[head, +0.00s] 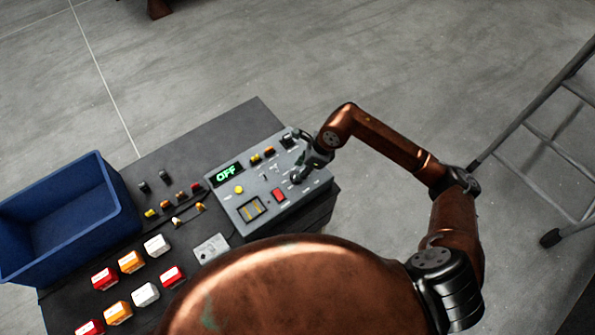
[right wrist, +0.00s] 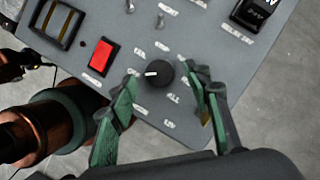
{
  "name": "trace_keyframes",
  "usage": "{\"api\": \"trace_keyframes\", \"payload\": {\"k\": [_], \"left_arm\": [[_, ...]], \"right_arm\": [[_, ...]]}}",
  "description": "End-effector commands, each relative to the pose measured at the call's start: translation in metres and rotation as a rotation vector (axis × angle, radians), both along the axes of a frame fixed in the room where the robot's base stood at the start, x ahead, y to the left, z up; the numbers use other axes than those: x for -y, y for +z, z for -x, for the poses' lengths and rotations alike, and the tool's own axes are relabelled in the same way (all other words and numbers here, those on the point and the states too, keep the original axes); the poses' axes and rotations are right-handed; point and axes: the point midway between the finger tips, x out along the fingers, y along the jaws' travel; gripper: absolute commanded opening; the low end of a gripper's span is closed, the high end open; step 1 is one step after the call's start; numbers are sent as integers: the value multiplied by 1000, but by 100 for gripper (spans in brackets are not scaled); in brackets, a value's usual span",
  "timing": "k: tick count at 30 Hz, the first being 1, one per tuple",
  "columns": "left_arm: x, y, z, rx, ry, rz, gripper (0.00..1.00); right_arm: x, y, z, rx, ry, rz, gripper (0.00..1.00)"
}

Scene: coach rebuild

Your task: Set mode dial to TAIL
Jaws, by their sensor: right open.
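The mode dial (right wrist: 160,73) is a small black round knob with a white pointer mark, on the grey control panel (right wrist: 215,45). The mark points left in the right wrist view. Small white labels ring the dial; they are too blurred to read surely. My right gripper (right wrist: 163,77) is open, with one green-padded finger on each side of the dial; contact is not clear. In the head view my right gripper (head: 297,160) is at the panel's right part, and I cannot make out the dial there. The panel's display (head: 227,174) reads OFF in green. My left gripper is not in view.
A red rocker switch (right wrist: 103,56) and small toggles sit near the dial. A yellow button (head: 239,189) is on the panel's left. A blue bin (head: 112,222), several coloured blocks and small parts occupy the table's left. A ladder (head: 540,135) stands on the right.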

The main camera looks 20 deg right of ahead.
Motion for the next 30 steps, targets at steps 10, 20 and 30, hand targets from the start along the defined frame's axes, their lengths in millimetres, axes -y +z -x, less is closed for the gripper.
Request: {"api": "trace_keyframes", "payload": {"k": [10,20,30], "left_arm": [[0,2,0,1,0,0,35],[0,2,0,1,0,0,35],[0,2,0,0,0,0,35]], "right_arm": [[-7,-18,-3,-1,-1,-2,45],[-7,-18,-3,0,-1,-2,32],[-7,-17,-3,1,-1,-2,9]]}}
